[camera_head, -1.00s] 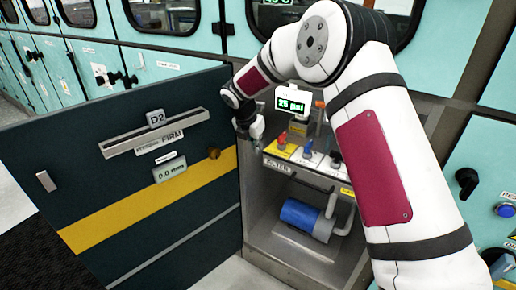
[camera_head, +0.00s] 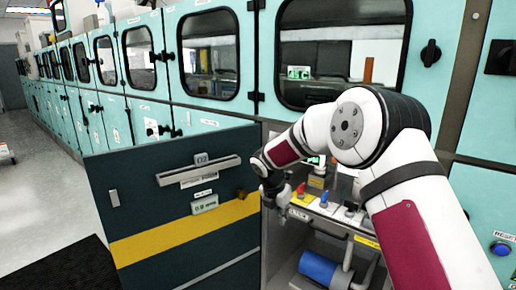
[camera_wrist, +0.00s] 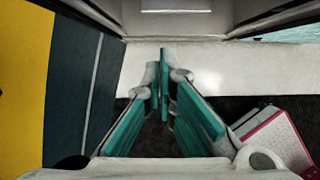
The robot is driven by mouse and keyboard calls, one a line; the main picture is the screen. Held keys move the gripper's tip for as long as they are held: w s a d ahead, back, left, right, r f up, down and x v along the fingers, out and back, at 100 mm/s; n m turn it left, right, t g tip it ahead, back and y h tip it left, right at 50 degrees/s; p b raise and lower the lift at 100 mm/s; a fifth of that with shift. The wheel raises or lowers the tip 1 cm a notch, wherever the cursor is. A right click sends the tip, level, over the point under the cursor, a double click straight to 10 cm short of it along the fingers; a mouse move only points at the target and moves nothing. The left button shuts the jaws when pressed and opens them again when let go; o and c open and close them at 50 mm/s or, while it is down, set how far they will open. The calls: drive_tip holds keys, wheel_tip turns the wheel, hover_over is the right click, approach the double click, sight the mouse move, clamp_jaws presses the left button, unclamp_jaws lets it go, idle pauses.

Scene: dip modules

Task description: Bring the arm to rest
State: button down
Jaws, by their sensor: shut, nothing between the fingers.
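My gripper (camera_head: 275,196) hangs at the end of my white and dark red arm, at the open front of a cabinet bay, beside the right edge of the dark swung-out door D2 (camera_head: 150,210). In the wrist view my gripper (camera_wrist: 164,90) points down past a pale ledge, its teal-padded fingers close together with nothing between them. My arm is bent and reaches from the right side of the head view. It hides part of the bay.
The bay holds a control panel with coloured knobs (camera_head: 302,190) and a blue cylinder (camera_head: 319,267). Teal cabinets with dark windows (camera_head: 208,55) run along the wall. A blue button (camera_head: 499,248) is at right.

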drive_tip(key=s+d+r+m, duration=0.4)
drive_tip(key=s+r+m, duration=0.15)
drive_tip(key=s, duration=0.25)
drive_tip(key=s+d+r+m+g, duration=0.1)
drive_tip(key=s+d+r+m, duration=0.25)
drive_tip(key=s+r, duration=0.4)
drive_tip(key=s+d+r+m, duration=0.3)
drive_tip(key=s+r+m, duration=0.25)
drive_tip(key=s, duration=0.25)
drive_tip(key=s+f+m+g+y, duration=0.1)
drive_tip(key=s+m, duration=0.6)
drive_tip(key=s, duration=0.8)
drive_tip(key=s+f+m+y, duration=0.15)
drive_tip(key=s+m, duration=0.55)
drive_tip(key=s, duration=0.7)
wheel_tip(320, 180, up, 18)
drive_tip(key=d+t+p, duration=0.1)
drive_tip(key=t+p, duration=0.1)
drive_tip(key=p, duration=1.3)
drive_tip(key=shift+t, duration=0.4)
drive_tip(key=shift+w, duration=0.1)
